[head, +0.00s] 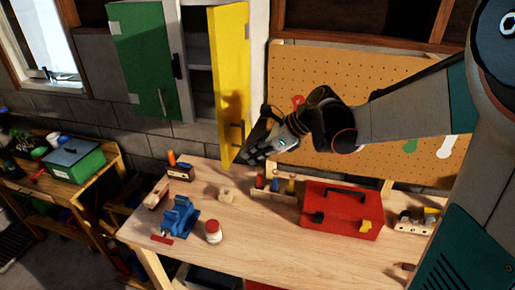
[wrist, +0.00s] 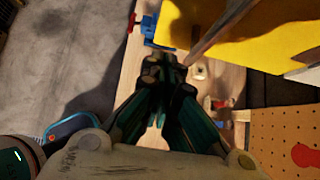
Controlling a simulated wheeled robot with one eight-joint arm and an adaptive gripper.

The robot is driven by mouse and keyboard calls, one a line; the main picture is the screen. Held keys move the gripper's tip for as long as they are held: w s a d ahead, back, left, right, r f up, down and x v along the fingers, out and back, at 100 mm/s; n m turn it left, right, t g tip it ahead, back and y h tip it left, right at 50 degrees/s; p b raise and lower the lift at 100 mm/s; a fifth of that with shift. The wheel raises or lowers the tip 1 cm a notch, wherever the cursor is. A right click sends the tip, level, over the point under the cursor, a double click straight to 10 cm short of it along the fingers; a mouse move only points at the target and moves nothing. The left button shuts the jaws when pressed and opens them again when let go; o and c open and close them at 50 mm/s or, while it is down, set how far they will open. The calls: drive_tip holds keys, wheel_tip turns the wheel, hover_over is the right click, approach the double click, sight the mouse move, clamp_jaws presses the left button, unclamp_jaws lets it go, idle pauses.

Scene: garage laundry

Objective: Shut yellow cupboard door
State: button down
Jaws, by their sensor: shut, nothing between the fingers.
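The yellow cupboard door (head: 231,75) stands open in the head view, swung outward from the wall cupboard (head: 199,62), so the dark shelves show beside it. A dark handle (head: 237,136) sits low on it. My gripper (head: 252,158) is shut and empty, just right of the door's lower part. I cannot tell whether it touches the door. In the wrist view the shut fingers (wrist: 172,66) point toward the yellow door (wrist: 250,40), which fills the upper right.
A green door (head: 146,60) hangs left of the opening. Below is a workbench (head: 265,250) with a blue vise (head: 180,217), a white-and-red jar (head: 213,232), wooden blocks and a red toolbox (head: 340,208). A pegboard (head: 340,85) is behind my arm.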

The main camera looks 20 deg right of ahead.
drive_tip(key=shift+w+a+r, duration=0.15)
drive_tip(key=shift+w+a, duration=1.05)
drive_tip(key=shift+a, duration=0.3)
drive_tip(key=shift+a, duration=0.15)
